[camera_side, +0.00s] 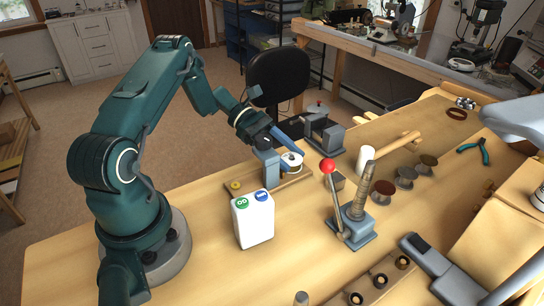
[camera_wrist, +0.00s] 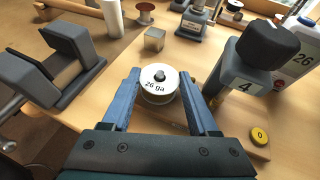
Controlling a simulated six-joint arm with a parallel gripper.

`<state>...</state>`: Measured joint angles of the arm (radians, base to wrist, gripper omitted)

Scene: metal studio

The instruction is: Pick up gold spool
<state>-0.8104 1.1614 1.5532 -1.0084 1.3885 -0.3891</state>
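A spool with a white top marked "26 ga" (camera_wrist: 157,84) stands on a peg on a wooden board; gold-coloured winding shows under its rim in the side view (camera_side: 291,165). My gripper (camera_wrist: 162,76) is open, with one blue finger on each side of this spool. Small gaps seem to show between spool and fingers; contact is not clear. In the side view my gripper (camera_side: 288,148) partly covers the spool. Other spools stand to the right: a dark red one (camera_side: 383,189), a grey one (camera_side: 405,176) and an olive-brown one (camera_side: 428,162).
A grey stand marked "4" (camera_wrist: 240,78) rises close to my right finger. A yellow disc marked "0" (camera_wrist: 259,135) lies on the board (camera_side: 248,190). A white container (camera_side: 253,222), a red-knobbed lever press (camera_side: 360,215) and a dark grey cradle (camera_side: 322,136) stand around.

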